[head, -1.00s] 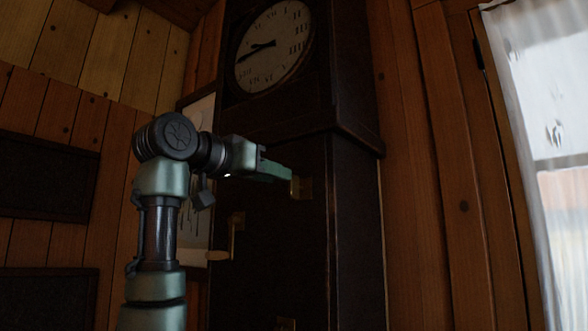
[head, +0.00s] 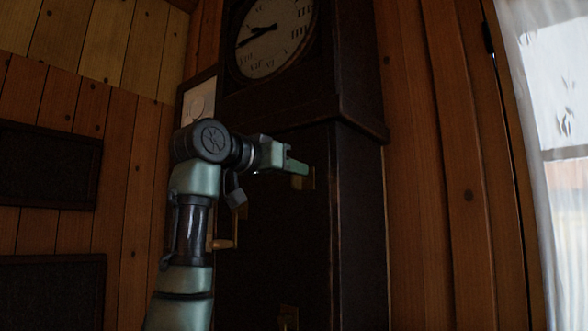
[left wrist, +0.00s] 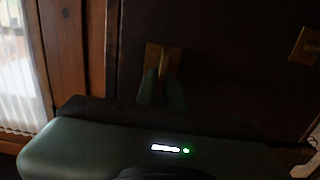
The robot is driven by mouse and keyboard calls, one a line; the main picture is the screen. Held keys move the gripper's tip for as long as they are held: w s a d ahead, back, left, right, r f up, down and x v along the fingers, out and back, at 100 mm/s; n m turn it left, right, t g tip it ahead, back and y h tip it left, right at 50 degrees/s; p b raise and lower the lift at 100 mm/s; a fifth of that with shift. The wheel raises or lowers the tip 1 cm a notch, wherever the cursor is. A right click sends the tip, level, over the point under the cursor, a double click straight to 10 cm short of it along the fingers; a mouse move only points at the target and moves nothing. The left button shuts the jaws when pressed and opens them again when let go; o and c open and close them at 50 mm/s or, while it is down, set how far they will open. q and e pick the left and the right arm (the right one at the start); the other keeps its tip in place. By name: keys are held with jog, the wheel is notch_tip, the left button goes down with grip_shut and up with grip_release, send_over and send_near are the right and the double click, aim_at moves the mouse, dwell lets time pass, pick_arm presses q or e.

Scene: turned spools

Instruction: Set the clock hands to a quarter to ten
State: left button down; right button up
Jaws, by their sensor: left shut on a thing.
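The tall dark clock case (head: 270,220) carries a pale round dial (head: 285,50) at the top of the head view. Both dark hands (head: 257,34) point left and slightly down, close together. A brass fitting (head: 304,182) sits on the case front below the dial. My left gripper (head: 298,166) reaches it from the left and is shut on it, with its fingers partly hiding it. In the left wrist view the fingers (left wrist: 163,90) meet the fitting's brass plate (left wrist: 155,55). My right gripper is in neither view.
A brass crank with a pale handle (head: 221,244) sticks out at the left, partly behind my arm. Another brass plate (left wrist: 305,45) shows in the left wrist view. A framed picture (head: 197,100) hangs left of the case. A curtained window (head: 550,160) is at the right.

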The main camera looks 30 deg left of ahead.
pick_arm(q)
jog(key=shift+s+a+r+n, duration=0.1)
jog(key=shift+r+n, duration=0.05)
jog(key=shift+n, duration=0.15)
jog(key=c, duration=1.5)
grip_release()
jog(key=shift+c, duration=0.2)
jog(key=shift+s, duration=0.1)
pick_arm(e)
jog(key=shift+s+a, duration=0.1)
jog(key=shift+a, duration=0.25)
jog(key=shift+d+f, duration=0.1)
jog(key=shift+d, duration=0.1)
